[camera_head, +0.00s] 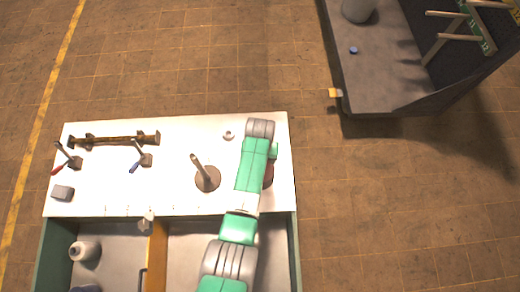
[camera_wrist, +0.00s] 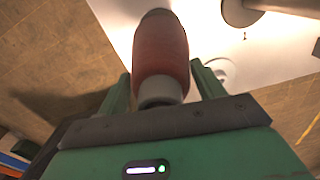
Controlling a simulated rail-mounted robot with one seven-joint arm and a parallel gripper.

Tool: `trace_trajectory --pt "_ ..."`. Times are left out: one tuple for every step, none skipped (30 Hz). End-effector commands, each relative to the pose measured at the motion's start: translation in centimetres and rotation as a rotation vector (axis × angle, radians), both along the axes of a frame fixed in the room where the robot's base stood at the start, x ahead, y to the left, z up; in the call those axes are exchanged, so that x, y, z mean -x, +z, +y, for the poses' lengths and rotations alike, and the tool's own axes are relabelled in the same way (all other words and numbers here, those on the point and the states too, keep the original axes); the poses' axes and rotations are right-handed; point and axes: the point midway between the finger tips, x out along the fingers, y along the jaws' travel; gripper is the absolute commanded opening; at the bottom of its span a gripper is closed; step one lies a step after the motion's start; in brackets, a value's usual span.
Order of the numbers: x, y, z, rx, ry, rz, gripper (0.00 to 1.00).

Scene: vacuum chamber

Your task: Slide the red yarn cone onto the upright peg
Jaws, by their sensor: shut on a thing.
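The red yarn cone (camera_wrist: 160,50) stands between the two green fingers of my gripper (camera_wrist: 161,80) in the wrist view, with a grey end towards the camera. My gripper is shut on it. In the head view only a dark red sliver of the cone (camera_head: 269,174) shows at the right of my arm, near the table's right edge. I cannot tell whether it touches the tabletop. The upright peg (camera_head: 201,167) stands on a round brown base (camera_head: 208,180), left of my arm and apart from the cone. Part of that base also shows at the wrist view's upper right (camera_wrist: 238,14).
The white table (camera_head: 180,135) holds a wooden rack (camera_head: 112,140), small tools on stands (camera_head: 68,158), a grey block (camera_head: 62,192) and a small ring (camera_head: 229,135). Open bins with a white jug (camera_head: 84,251) lie in front. A dark bench (camera_head: 385,70) stands at the back right.

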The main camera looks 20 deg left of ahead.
Motion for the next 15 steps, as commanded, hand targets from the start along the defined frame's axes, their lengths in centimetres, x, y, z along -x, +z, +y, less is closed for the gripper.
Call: trace_trajectory --pt "-0.1 0.1 0.0 0.0 0.0 -0.001 0.14" --pt "-0.1 0.1 0.0 0.0 0.0 -0.001 0.14" --pt "-0.1 0.1 0.0 0.0 0.0 -0.001 0.14" --pt "-0.1 0.1 0.0 0.0 0.0 -0.001 0.14" --pt "-0.1 0.1 0.0 0.0 0.0 -0.001 0.14" --pt "-0.1 0.0 0.0 0.0 0.0 -0.001 0.14" --pt "-0.1 0.0 0.0 0.0 0.0 -0.001 0.14" --pt "-0.1 -0.1 0.0 0.0 0.0 -0.001 0.14" --pt "-0.1 -0.3 0.0 0.0 0.0 -0.001 0.14" --pt "-0.1 -0.4 0.0 0.0 0.0 -0.001 0.14" --pt "-0.1 -0.5 0.0 0.0 0.0 -0.001 0.14" --pt "-0.1 -0.7 0.0 0.0 0.0 -0.001 0.14" --pt "-0.1 -0.8 0.0 0.0 0.0 -0.001 0.14" --pt "-0.1 -0.9 0.0 0.0 0.0 -0.001 0.14" --pt "-0.1 -1.1 0.0 0.0 0.0 -0.001 0.14"
